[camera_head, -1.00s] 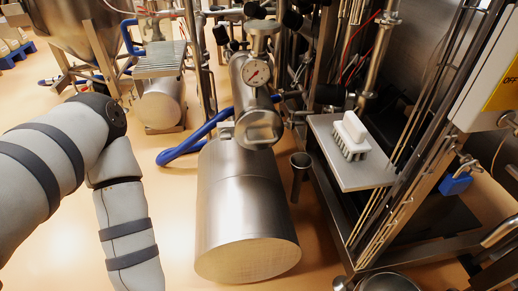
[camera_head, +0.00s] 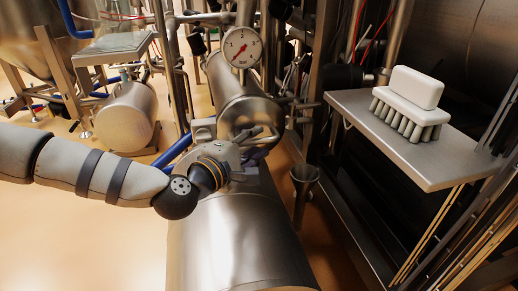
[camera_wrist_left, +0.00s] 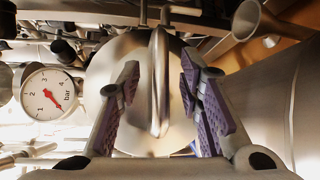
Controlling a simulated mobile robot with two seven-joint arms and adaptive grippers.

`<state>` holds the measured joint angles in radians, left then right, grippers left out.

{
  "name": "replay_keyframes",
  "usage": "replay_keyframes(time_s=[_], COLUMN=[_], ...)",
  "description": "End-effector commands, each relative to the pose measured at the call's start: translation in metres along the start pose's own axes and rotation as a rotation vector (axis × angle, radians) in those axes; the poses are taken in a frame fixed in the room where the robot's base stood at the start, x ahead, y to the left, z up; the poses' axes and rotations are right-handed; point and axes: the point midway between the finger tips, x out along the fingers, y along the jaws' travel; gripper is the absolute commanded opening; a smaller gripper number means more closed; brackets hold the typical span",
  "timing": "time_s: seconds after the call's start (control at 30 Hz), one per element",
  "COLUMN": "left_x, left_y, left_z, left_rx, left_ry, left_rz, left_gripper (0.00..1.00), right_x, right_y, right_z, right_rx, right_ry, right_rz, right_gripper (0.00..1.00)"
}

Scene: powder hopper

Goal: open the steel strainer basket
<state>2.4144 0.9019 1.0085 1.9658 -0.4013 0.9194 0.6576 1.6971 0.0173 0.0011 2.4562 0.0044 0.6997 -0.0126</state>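The steel strainer (camera_head: 225,80) is a slanted cylinder with a round end cap (camera_head: 245,112) and a bar handle, in the middle of the head view. In the left wrist view the round cap (camera_wrist_left: 112,65) faces me, with its bar handle (camera_wrist_left: 160,85) standing upright in the picture. My left gripper (camera_head: 250,150) is at the cap. In the wrist view its two purple-padded fingers (camera_wrist_left: 160,90) are spread, one on each side of the handle, with gaps visible. The strainer's inside is hidden. My right gripper is not in view.
A pressure gauge (camera_head: 242,47) sits just above the strainer. A large steel cylinder (camera_head: 235,235) lies below my left gripper. A steel funnel (camera_head: 304,175) stands to the right. A white brush (camera_head: 408,100) rests on a metal shelf (camera_head: 450,160) farther right.

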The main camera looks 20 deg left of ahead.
Motion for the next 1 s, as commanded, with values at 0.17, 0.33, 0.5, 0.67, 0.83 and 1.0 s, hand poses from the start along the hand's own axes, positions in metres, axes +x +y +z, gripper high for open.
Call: replay_keyframes(time_s=[0.17,0.33,0.5,0.67,0.83,1.0], left_x=[0.0161,0.0169,0.0166,0.0166,0.016,0.0096], left_y=[-0.0009,0.0004,0.0,0.0,0.0003,-0.0004], left_z=[0.0002,0.0007,0.0005,0.0004,0.0009,0.0072], left_rx=[0.001,0.001,0.001,0.001,0.0,-0.001], left_ry=[-0.001,-0.001,-0.001,-0.001,-0.001,-0.002], left_rz=[-0.001,-0.001,-0.002,-0.002,-0.001,-0.003], left_gripper=[0.33,0.33,0.1,0.0,0.0,0.0], right_x=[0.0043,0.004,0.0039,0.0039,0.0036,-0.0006], right_y=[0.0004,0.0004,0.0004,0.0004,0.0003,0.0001], right_z=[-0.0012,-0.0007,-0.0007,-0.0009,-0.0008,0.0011], right_rx=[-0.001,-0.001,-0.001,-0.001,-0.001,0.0], right_ry=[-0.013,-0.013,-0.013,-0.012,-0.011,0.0], right_rz=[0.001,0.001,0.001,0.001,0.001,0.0], right_gripper=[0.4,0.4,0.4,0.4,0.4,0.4])
